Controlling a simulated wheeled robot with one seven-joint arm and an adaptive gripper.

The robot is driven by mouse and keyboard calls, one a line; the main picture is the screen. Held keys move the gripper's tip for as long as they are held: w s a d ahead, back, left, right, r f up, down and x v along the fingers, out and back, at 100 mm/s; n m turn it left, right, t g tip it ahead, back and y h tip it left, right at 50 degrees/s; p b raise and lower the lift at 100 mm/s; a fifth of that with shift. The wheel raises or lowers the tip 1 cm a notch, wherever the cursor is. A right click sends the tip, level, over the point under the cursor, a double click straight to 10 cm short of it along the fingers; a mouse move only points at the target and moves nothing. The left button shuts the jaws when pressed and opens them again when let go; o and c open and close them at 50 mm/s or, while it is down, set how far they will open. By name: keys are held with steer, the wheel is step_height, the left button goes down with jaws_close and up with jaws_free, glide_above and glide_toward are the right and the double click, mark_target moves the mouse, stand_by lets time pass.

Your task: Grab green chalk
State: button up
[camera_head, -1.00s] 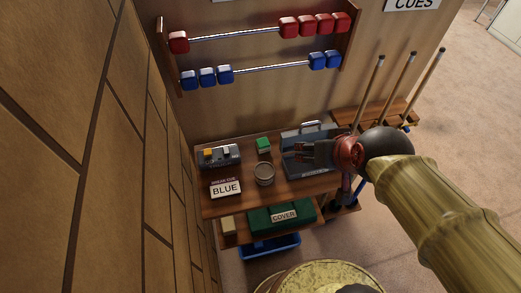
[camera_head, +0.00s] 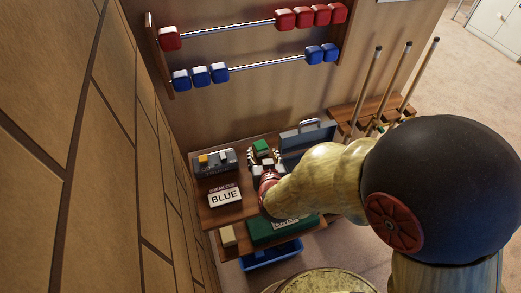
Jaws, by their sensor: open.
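The green chalk (camera_head: 262,146) is a small cube with a green top. It stands on the wooden shelf (camera_head: 222,218) near the back wall, between the grey box and the dark case. My gripper (camera_head: 264,157) is open, its fingers pointing at the chalk from the front. The fingertips are close to the chalk's near side; I cannot tell whether they reach around it. My wrist and arm hide part of the shelf to the right.
A grey box (camera_head: 214,167) with an orange and pale pieces stands left of the chalk. A BLUE sign (camera_head: 224,197) stands in front of it. A dark case (camera_head: 307,138) is right of the chalk. Cues (camera_head: 366,82) stand in a rack further right. A scoring rail (camera_head: 250,60) hangs above.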

mark_target(261, 150)
steer(key=b+x, duration=0.2)
steer(key=x, duration=0.4)
steer(key=shift+w+r, duration=0.15)
steer(key=shift+a, duration=0.1)
steer(key=shift+c, duration=1.2)
steer(key=c, duration=0.9)
